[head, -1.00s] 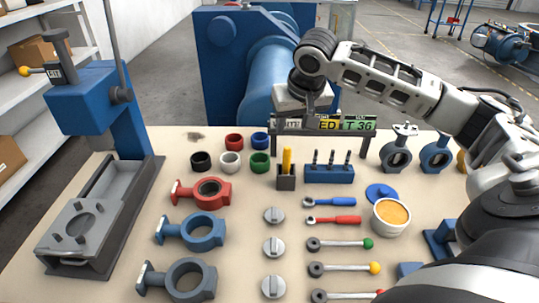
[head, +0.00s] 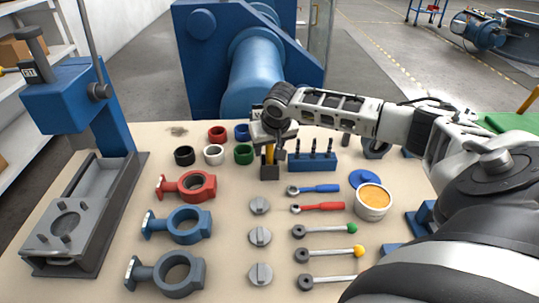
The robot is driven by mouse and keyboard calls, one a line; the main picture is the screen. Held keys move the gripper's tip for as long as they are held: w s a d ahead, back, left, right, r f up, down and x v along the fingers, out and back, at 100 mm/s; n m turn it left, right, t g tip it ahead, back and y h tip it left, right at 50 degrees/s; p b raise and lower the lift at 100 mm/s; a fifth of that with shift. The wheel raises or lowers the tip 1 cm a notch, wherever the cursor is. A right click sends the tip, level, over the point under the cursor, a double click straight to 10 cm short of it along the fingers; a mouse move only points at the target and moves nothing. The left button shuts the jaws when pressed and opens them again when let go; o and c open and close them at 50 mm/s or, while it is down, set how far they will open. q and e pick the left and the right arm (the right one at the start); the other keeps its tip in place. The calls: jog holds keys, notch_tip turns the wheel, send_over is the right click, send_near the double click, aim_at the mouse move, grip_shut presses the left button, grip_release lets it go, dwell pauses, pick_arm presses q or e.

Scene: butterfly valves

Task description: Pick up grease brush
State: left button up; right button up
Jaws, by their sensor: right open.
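The grease brush (head: 269,153) has a yellow handle and stands upright in a small dark holder (head: 270,172) at the back middle of the table. My right gripper (head: 271,146) reaches in from the right and points down at the handle. Its fingers are open and seem to be around or just beside the handle; I cannot tell which. The top of the handle is hidden behind the gripper. My left gripper is not in view.
A blue block with several upright tools (head: 312,161) stands close right of the holder. Green (head: 244,154) and blue (head: 241,132) rings lie to its left. A grease tub (head: 373,203) is further right. A blue press (head: 75,105) stands at the left.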

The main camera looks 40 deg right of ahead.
jog(key=shift+w+f, duration=0.15)
jog(key=shift+f, duration=0.2)
grip_shut()
notch_tip(320, 180, up, 10)
jog(key=shift+r, duration=0.1)
dwell(0.4)
